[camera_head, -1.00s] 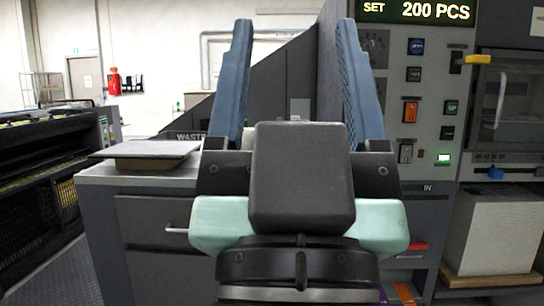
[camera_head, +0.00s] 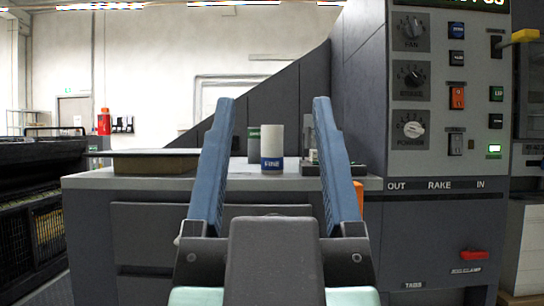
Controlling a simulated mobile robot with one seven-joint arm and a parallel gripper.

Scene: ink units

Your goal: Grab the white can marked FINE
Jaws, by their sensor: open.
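The white can (camera_head: 272,145) has a blue band at its base marked FINE. It stands upright on the grey counter top (camera_head: 110,180), near its front edge. My gripper (camera_head: 272,108) is open, with its two blue fingers pointing up and forward. In the picture the can shows between the fingers, with clear gaps on both sides. Nothing is held. I cannot tell exactly how far the can is beyond the fingers.
A green-topped can (camera_head: 253,143) stands behind the white can, partly hidden. A dark tray-like item (camera_head: 345,170) is right of it, and a flat dark slab (camera_head: 155,160) lies to the left. The control panel (camera_head: 450,85) rises at right.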

